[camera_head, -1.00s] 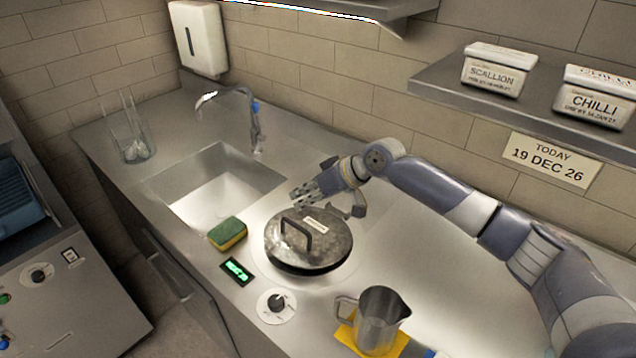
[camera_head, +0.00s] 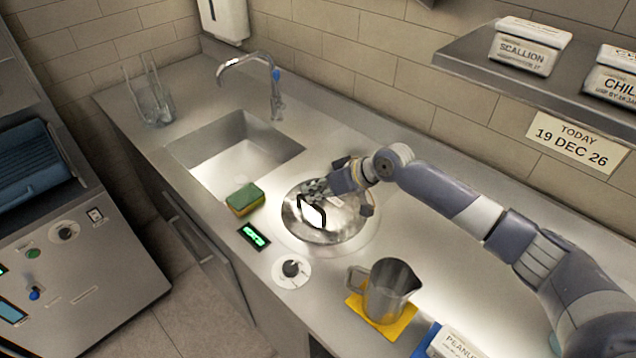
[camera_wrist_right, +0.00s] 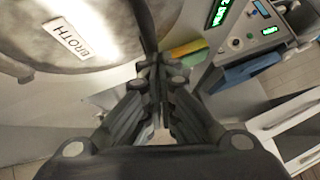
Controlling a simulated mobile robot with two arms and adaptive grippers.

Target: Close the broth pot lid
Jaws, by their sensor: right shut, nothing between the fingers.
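The round metal broth pot lid (camera_head: 342,228) lies over the round well in the counter and looks about level. Its arched handle (camera_head: 312,213) catches bright glare. In the right wrist view the lid (camera_wrist_right: 35,25) fills the upper left, with its BROTH label (camera_wrist_right: 68,42). My right gripper (camera_head: 313,188) is shut and empty, above the lid's far left part, just behind the handle. Its fingers also show in the wrist view (camera_wrist_right: 160,70). I cannot tell whether they touch the lid. My left gripper is out of view.
A sponge (camera_head: 245,199), a green display (camera_head: 254,237) and a knob (camera_head: 291,269) lie near the lid. The sink (camera_head: 225,160) is behind left. A metal jug (camera_head: 388,290) stands on a yellow mat (camera_head: 397,328) in front. A shelf (camera_head: 470,62) overhangs at right.

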